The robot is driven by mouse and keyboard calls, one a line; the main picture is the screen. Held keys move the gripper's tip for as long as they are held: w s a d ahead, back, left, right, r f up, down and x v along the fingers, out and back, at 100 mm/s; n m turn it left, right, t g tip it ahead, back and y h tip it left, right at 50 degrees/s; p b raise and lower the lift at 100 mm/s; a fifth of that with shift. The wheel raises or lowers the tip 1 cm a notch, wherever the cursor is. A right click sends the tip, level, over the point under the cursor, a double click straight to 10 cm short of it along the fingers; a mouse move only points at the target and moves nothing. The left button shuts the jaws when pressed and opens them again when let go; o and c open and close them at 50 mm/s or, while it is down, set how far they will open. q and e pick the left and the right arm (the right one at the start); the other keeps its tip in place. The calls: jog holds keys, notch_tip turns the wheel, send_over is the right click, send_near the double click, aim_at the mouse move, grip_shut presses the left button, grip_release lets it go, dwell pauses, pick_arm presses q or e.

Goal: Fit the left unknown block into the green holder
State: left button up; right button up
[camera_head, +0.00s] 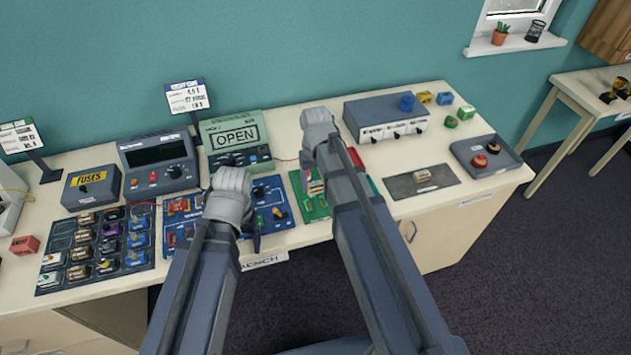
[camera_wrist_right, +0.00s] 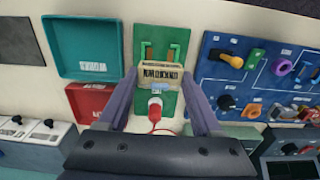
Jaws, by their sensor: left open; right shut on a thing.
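My right gripper (camera_wrist_right: 162,78) is shut on a beige block (camera_wrist_right: 161,75) with dark lettering. The block, which also shows in the head view (camera_head: 316,187), is over the green board (camera_head: 307,208). In the right wrist view the green holder (camera_wrist_right: 163,36) has upright green and brownish parts just beyond the block. The block hides part of the holder, and I cannot tell whether they touch. My left gripper (camera_head: 250,232) is open over the right part of the blue board; its fingers are mostly hidden by the arm. A similar beige block (camera_head: 422,175) lies on the dark mat.
A red plug (camera_wrist_right: 155,104) with a red wire is on the green board. A blue board (camera_head: 278,194) with knobs is beside it. Red (camera_wrist_right: 88,98) and teal (camera_wrist_right: 62,68) trays lie on its other side. The OPEN display (camera_head: 236,138) stands behind.

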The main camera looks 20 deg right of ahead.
jog(key=b, duration=0.5)
send_over(316, 205)
jog(key=shift+f, duration=2.95)
jog(key=shift+f+b, duration=0.55)
jog(key=shift+b, duration=0.1)
jog(key=o, duration=1.4)
jog(key=shift+w, duration=0.1)
jog(key=shift+r, duration=0.15)
jog(key=shift+r+p, duration=3.95)
jog(key=shift+p, duration=0.1)
jog(key=shift+f, duration=0.15)
notch_tip(316, 205, down, 6)
jog(key=b, duration=0.6)
